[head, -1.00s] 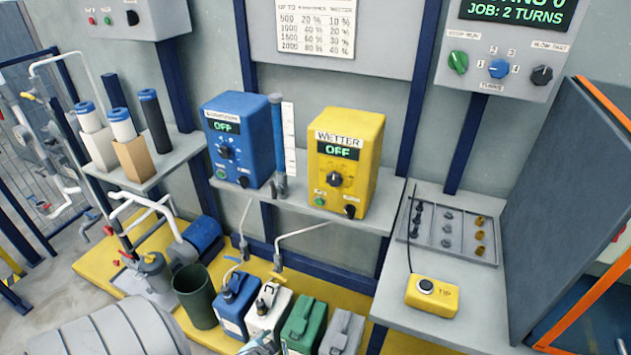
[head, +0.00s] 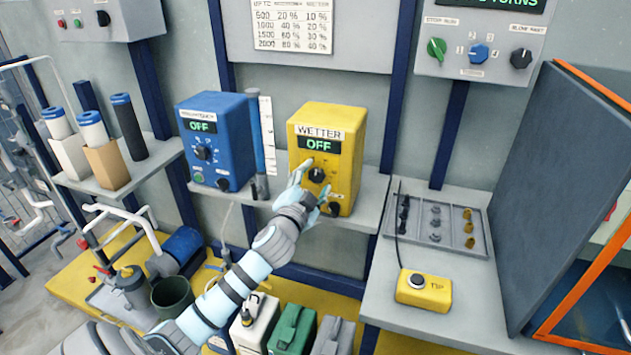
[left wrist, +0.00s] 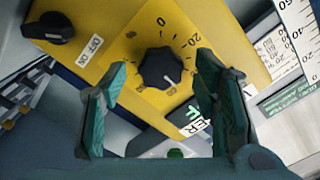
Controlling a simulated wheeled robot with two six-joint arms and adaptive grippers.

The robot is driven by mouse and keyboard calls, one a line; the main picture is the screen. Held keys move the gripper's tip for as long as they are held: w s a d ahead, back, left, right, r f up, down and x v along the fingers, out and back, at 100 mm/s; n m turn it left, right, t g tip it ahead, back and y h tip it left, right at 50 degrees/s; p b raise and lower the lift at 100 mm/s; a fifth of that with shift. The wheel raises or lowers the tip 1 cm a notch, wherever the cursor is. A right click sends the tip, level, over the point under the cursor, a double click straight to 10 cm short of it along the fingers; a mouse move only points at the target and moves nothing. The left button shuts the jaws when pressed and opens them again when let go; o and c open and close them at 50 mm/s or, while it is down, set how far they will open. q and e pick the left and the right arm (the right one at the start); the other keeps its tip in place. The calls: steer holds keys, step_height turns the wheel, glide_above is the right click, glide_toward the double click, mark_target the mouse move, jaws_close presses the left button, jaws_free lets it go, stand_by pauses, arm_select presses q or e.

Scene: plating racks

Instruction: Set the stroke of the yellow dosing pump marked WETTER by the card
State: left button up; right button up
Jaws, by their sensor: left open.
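The yellow dosing pump (head: 345,128) marked WETTER stands on the shelf, and its display reads OFF. Its black stroke knob (head: 317,174) is on the front face; in the left wrist view the knob (left wrist: 159,68) sits between and beyond my fingers, with 0 and 20 legible on its scale. A smaller black knob (left wrist: 48,28) has an OFF ON label. My left gripper (head: 305,180) is open in front of the pump, its fingers (left wrist: 155,95) spread on either side of the stroke knob. I cannot tell whether they touch. The card (head: 291,25) hangs above. My right gripper is not in view.
A control box (head: 485,45) hangs at upper right. A yellow TIP box (head: 424,290) and a parts tray (head: 470,215) lie on the right bench.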

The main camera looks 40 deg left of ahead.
arm_select(q)
steer(key=shift+w+a, duration=0.15)
steer(key=shift+w, duration=0.3)
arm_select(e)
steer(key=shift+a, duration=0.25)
arm_select(q)
steer(key=c, duration=1.2)
steer(key=shift+o, duration=0.2)
steer(key=n, duration=0.5)
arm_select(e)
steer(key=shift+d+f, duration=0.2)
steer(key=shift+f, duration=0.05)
arm_select(q)
steer(key=o, duration=1.2)
steer(key=shift+c, duration=0.2)
